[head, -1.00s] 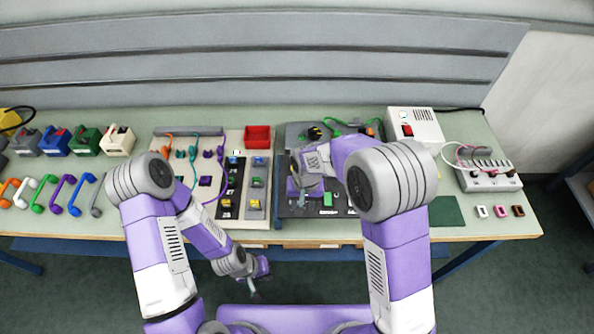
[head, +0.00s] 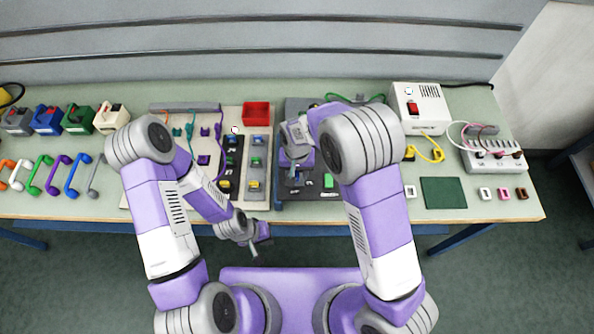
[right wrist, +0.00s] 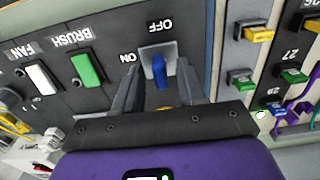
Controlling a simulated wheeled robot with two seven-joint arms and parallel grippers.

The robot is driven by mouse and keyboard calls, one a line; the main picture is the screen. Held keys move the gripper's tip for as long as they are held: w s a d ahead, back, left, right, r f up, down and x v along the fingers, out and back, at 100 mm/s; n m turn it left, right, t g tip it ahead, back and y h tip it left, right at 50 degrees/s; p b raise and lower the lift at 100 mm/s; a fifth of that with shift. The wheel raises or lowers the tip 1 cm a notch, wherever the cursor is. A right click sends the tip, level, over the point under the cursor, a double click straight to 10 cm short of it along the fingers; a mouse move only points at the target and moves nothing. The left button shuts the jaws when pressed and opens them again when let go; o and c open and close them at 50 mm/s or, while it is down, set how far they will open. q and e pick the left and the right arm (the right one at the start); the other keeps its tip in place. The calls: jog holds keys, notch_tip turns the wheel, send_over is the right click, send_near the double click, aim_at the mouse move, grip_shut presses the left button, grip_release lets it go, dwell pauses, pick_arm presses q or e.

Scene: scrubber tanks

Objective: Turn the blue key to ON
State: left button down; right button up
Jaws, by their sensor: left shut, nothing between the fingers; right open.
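The blue key (right wrist: 159,71) sits in a pale square mount on a dark grey panel (right wrist: 205,30) in the right wrist view. The labels OFF and ON appear upside down beside it, OFF above and ON to the left. My right gripper (right wrist: 160,88) is open, with one finger on each side of the key. I cannot tell whether the fingers touch it. In the head view my right gripper (head: 296,176) is over the panel and hides the key. My left gripper (head: 254,250) is shut and empty, in front of the bench edge, away from the panel.
A white FAN switch (right wrist: 41,78) and a green BRUSH switch (right wrist: 86,70) lie left of the key in the wrist view. A neighbouring board (head: 265,201) with yellow and blue connectors stands close by. A red bin (head: 256,113) and a white box (head: 420,105) stand behind.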

jog(key=shift+w, duration=0.1)
jog(key=shift+c, duration=1)
grip_shut()
jog(key=shift+m, duration=1.4)
jog(key=m, duration=0.2)
jog(key=shift+m, duration=0.3)
jog(key=m+p, duration=0.1)
jog(key=m, duration=0.2)
jog(key=shift+m+p, duration=0.45)
jog(key=shift+m, duration=1.25)
